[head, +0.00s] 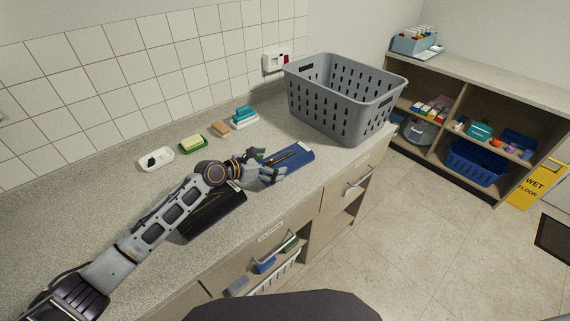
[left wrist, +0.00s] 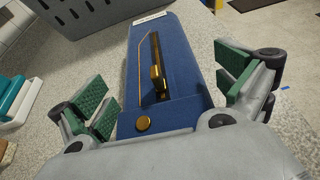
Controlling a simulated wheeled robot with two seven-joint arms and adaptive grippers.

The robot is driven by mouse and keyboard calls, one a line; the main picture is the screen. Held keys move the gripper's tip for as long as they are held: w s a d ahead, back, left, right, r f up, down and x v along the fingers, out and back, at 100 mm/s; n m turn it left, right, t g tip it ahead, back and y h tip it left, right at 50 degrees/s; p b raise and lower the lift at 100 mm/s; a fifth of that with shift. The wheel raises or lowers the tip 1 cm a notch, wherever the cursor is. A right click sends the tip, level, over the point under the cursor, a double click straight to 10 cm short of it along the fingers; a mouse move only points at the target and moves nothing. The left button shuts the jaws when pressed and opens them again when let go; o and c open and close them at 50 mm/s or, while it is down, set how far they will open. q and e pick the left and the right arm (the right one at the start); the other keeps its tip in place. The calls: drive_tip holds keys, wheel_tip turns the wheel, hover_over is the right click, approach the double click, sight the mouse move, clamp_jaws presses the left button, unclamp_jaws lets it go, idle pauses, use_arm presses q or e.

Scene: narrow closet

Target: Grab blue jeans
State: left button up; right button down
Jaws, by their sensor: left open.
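The folded blue jeans (head: 300,154) lie flat on the speckled counter, just left of the grey basket. In the left wrist view the blue jeans (left wrist: 190,65) show a brass zip and button, with a white label at the far end. My left gripper (head: 268,166) is at the near end of the blue jeans. In the left wrist view its green-padded fingers (left wrist: 168,95) are spread apart, one on each side of the jeans, with nothing between them held tight. A folded black garment (head: 212,213) lies on the counter under my left arm. My right gripper is not in view.
A grey perforated basket (head: 345,100) stands on the counter beyond the jeans. Soap dishes (head: 193,145) and sponges (head: 243,117) line the tiled wall. A shelf unit (head: 480,90) and a yellow wet floor sign (head: 536,184) stand across the floor.

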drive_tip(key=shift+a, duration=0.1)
use_arm(q)
drive_tip(key=c, duration=0.9)
drive_tip(key=shift+c, duration=1.2)
drive_tip(key=shift+r, duration=0.15)
drive_tip(key=shift+w+r, duration=0.1)
drive_tip(key=shift+r, duration=0.5)
wheel_tip(320, 180, up, 8)
drive_tip(key=shift+f+p, duration=0.15)
drive_tip(key=shift+p, duration=0.2)
drive_tip(key=shift+r, duration=0.4)
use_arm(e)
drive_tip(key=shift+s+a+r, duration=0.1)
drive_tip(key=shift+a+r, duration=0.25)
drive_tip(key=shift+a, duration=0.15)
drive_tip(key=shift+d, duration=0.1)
